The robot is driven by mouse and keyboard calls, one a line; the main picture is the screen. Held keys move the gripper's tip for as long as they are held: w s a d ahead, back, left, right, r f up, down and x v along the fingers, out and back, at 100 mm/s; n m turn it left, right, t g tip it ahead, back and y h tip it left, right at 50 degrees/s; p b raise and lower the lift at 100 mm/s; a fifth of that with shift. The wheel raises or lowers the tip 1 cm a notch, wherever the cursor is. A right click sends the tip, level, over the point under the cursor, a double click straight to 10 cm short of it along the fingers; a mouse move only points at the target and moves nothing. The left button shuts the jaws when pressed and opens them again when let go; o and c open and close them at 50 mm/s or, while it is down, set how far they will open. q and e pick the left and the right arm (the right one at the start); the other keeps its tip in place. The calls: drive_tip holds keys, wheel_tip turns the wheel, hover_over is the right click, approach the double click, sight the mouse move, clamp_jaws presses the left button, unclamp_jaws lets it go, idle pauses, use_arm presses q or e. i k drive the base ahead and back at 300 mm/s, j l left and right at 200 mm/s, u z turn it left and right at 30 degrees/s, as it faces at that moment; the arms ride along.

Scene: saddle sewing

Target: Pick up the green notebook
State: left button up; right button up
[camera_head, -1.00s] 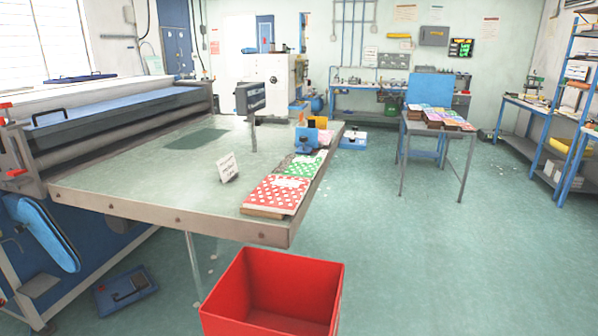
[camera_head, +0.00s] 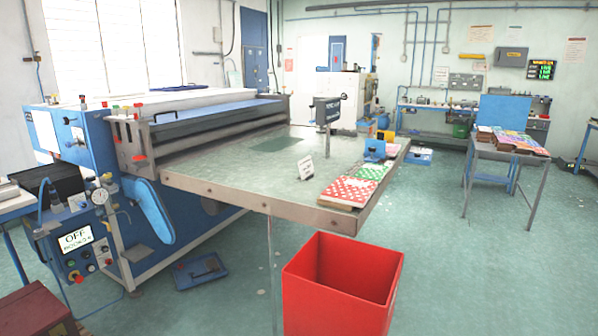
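The green notebook (camera_head: 368,173), with a pale dotted pattern, lies near the right edge of the machine's table (camera_head: 235,185). It is just behind a red dotted notebook (camera_head: 348,191) at the table's front right corner. A small blue object (camera_head: 375,149) stands right behind the green notebook. Neither of my grippers shows in the head view.
A large red open bin (camera_head: 340,285) stands on the floor in front of the table corner. A side table with colourful stacks (camera_head: 510,140) is at the right.

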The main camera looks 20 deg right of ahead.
sight(361, 170)
drive_tip(key=i+l+u, duration=0.1)
drive_tip(key=l, duration=0.25)
drive_tip(key=i+l, duration=0.15)
drive_tip(key=l, duration=0.2)
drive_tip(key=i+l+u, duration=0.15)
drive_tip(key=l, duration=0.25)
drive_tip(key=i+l+u, duration=0.1)
drive_tip(key=l, duration=0.25)
drive_tip(key=i+l+u, duration=0.1)
drive_tip(key=l, duration=0.3)
